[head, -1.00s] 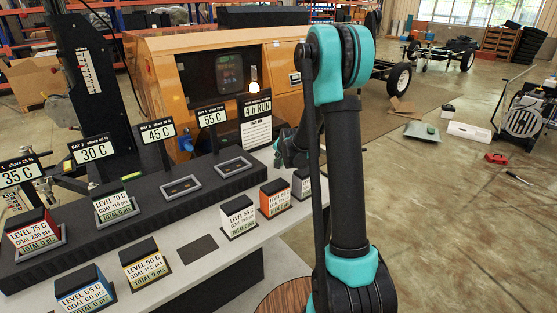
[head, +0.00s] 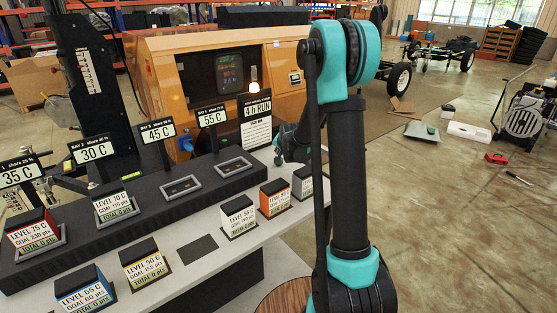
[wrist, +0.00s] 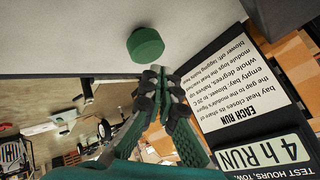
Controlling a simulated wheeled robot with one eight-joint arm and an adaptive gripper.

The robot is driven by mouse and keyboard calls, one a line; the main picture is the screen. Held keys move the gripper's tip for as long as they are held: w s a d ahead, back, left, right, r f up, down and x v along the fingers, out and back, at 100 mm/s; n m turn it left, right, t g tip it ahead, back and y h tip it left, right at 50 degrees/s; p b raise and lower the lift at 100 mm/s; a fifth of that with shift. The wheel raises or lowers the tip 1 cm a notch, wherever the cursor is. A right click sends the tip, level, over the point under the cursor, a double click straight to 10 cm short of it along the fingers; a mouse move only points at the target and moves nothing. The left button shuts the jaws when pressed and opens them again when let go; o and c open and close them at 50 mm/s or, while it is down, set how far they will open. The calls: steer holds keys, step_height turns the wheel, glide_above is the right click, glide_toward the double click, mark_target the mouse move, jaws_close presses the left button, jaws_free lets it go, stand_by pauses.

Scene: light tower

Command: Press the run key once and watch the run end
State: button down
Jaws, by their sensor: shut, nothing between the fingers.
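A round green key (wrist: 146,45) stands on the pale bench top in the wrist view, just beyond my fingertips. I take it for the run key; I cannot make it out in the head view. My gripper (wrist: 155,76) is shut and empty, its tips apart from the key in the picture. In the head view my gripper (head: 281,148) is at the bench's far right end, partly behind my arm. The "4 h RUN" sign (head: 256,106) stands beside it; the sign also shows upside down in the wrist view (wrist: 265,153).
Bays one and two of the dark rack (head: 110,232) hold the 75 C module (head: 33,235) and the 70 C module (head: 116,204). Bays three and four are empty. Several other modules stand along the front bench. Open floor lies to the right.

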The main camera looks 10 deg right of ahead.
steer(key=shift+r, duration=2.55)
